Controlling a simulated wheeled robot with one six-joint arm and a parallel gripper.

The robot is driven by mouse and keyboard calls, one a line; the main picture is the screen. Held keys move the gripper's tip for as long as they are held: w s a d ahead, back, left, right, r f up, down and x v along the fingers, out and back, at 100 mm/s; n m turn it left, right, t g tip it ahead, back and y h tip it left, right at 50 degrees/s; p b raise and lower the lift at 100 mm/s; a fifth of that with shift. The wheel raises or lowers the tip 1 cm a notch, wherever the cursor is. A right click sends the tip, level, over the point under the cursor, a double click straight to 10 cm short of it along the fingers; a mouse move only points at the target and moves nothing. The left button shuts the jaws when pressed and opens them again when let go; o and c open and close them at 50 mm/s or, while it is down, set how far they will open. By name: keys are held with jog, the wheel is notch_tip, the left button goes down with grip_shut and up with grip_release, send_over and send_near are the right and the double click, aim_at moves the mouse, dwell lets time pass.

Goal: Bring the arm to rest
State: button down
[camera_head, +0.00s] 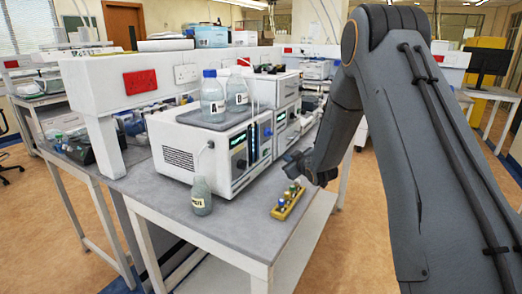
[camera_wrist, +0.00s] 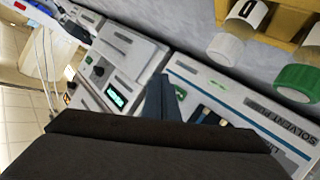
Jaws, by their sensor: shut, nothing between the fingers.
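My arm (camera_head: 405,130) reaches down from the upper right in the head view, bent at a high elbow. My dark gripper (camera_head: 293,158) is at its lower end, in front of the instrument stack and above the bench, close to a yellow vial rack (camera_head: 284,212). In the wrist view my gripper (camera_wrist: 160,97) points away from the camera. It is shut with nothing held. Its dark body covers the bottom of that view.
The rack's yellow wall (camera_wrist: 290,18) and capped vials show top right in the wrist view. A white instrument (camera_head: 205,153) carries two labelled bottles (camera_head: 213,98). Another bottle (camera_head: 201,196) stands on the grey bench (camera_head: 232,234). The bench front is mostly clear.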

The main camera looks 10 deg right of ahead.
jog(key=s+a+m+g+h, duration=0.1)
jog(key=s+m+g, duration=0.2)
jog(key=s, duration=2)
jog(key=s+m+g+h, duration=0.1)
jog(key=s+m+g, duration=0.3)
jog(key=s, duration=1.9)
jog(key=g, duration=0.5)
jog(key=shift+a+f+m+g+h, duration=0.3)
jog(key=shift+a+f+g+h, duration=0.05)
jog(key=shift+a+g+h, duration=0.05)
jog(key=c, duration=2.5)
grip_release()
jog(key=shift+w, duration=0.1)
